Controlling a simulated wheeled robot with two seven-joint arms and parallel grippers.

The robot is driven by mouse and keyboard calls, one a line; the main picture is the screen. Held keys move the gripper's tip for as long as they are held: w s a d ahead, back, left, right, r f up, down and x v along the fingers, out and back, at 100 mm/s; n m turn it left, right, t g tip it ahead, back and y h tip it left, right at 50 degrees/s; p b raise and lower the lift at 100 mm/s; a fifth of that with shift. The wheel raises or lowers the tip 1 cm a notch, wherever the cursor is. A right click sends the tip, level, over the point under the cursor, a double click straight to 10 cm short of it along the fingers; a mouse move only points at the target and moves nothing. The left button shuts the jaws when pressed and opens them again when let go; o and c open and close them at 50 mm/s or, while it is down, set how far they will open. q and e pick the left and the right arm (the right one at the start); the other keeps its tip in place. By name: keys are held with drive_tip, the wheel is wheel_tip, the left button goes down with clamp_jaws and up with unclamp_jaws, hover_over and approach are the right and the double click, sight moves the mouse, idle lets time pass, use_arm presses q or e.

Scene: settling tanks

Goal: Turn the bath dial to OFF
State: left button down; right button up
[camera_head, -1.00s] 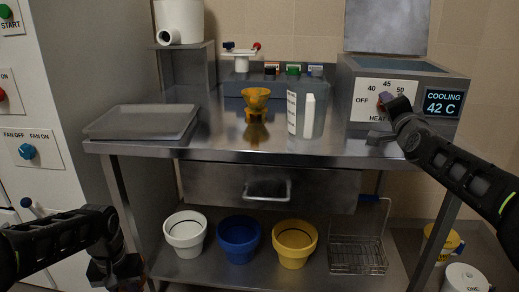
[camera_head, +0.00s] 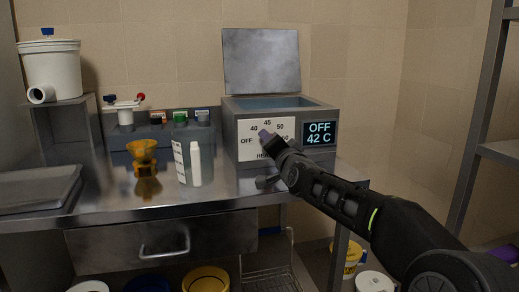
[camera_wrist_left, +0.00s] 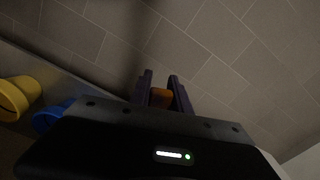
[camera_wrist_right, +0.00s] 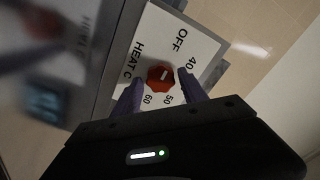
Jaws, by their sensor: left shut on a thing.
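The bath (camera_head: 237,116) is a grey metal box with an open lid on the bench. Its white dial plate (camera_head: 285,128) is marked OFF, 40, 45, 50, 60 and HEAT C. The display (camera_head: 319,132) reads OFF 42 C. The red dial (camera_wrist_right: 160,77) shows in the right wrist view with a short white mark; the gripper hides it in the head view. My right gripper (camera_head: 266,136) is open at the plate, its fingertips (camera_wrist_right: 160,86) either side of the dial; contact is unclear. My left gripper (camera_wrist_left: 160,86) is shut on a small orange thing (camera_wrist_left: 161,97).
A clear jug (camera_head: 207,160) and an amber funnel-shaped vessel (camera_head: 142,152) stand left of the bath. A white bucket with a spout (camera_head: 55,65) stands behind. A metal rack (camera_head: 478,130) rises at the right. Yellow and blue buckets sit below the bench.

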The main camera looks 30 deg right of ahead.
drive_tip(key=shift+o, duration=0.7)
drive_tip(key=shift+s, duration=0.1)
drive_tip(key=shift+s+a+r, duration=0.1)
drive_tip(key=shift+s+a, duration=0.05)
drive_tip(key=shift+s, duration=0.2)
use_arm(q)
drive_tip(key=shift+r+p, duration=0.9)
use_arm(e)
drive_tip(key=v, duration=1.1)
